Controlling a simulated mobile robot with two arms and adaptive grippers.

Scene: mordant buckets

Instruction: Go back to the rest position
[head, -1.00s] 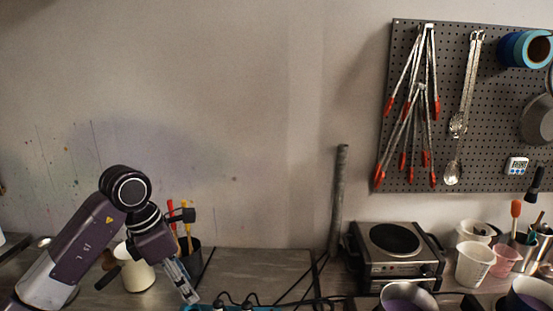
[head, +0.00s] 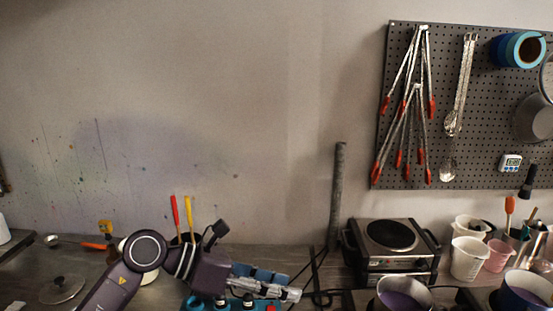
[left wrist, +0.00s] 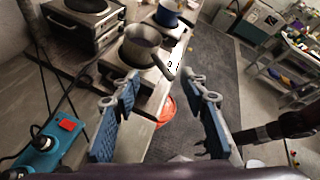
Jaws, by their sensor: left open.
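My right gripper does not show in the head view.
A hot plate (head: 391,240) stands on the worktop, with a pot (head: 402,297) in front. White (head: 468,258) and pink (head: 499,255) cups stand right. A blue power strip (left wrist: 42,150) with cables lies near my left gripper. An orange-red bucket (left wrist: 166,110) is below the worktop edge.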

